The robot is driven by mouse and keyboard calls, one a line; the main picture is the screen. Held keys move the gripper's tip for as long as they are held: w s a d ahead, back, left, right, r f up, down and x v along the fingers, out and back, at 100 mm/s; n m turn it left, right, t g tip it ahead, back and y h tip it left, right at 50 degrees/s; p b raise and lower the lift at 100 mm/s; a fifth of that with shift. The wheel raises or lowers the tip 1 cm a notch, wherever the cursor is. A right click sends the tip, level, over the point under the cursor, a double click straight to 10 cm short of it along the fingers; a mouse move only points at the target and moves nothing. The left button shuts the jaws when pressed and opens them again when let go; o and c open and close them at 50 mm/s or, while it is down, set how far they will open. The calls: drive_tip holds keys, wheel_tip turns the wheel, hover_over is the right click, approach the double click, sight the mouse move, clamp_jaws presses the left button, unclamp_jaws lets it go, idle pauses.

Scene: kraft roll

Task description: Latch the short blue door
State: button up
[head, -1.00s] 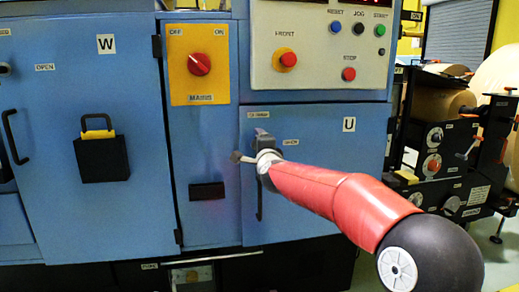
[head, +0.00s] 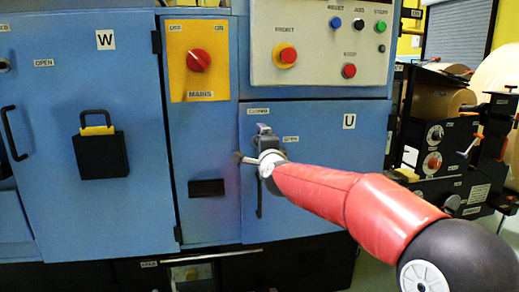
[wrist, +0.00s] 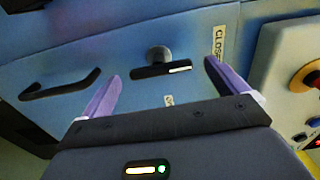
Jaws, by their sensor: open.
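The short blue door (head: 340,180), marked U, is at the lower right of the blue cabinet and looks flush with its frame. Its latch shows in the wrist view as a dark bar with a pale strip (wrist: 160,71) and a round grey knob (wrist: 158,54). My gripper, with purple fingers (wrist: 162,70), is open and empty. In the picture its fingers lie on either side of the latch. I cannot tell whether they touch it.
A CLOSED label (wrist: 218,47) and an OPEN label (head: 290,139) flank the latch. The door's black handle (wrist: 60,85) is beside it. A control panel (head: 318,45) with buttons is above the door. The taller door W (head: 60,190) is at left.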

drive_tip(key=b+v, duration=0.1)
drive_tip(key=v, duration=0.3)
drive_tip(key=shift+s, duration=0.2)
drive_tip(key=s+d+f+n+g+h+p, duration=0.1)
drive_tip(key=s+d+f+n+g+p, duration=0.2)
drive_tip(key=s, duration=1)
drive_tip(key=s+d+f+n+g+h+p, duration=0.2)
drive_tip(key=s+d+f+n+g+p, duration=0.2)
drive_tip(key=s+d, duration=0.6)
drive_tip(key=s+d+f+n+g+h+p, duration=0.2)
drive_tip(key=s+d+n, duration=0.4)
drive_tip(key=s, duration=1)
drive_tip(key=f+n+g+p, duration=0.1)
drive_tip(key=g, duration=0.1)
drive_tip(key=shift+s+d+f+n+g+p, duration=0.2)
drive_tip(key=shift+d+f+n+g+p, duration=0.1)
drive_tip(key=shift+d+f+g+p, duration=0.1)
drive_tip(key=shift+c, duration=0.5)
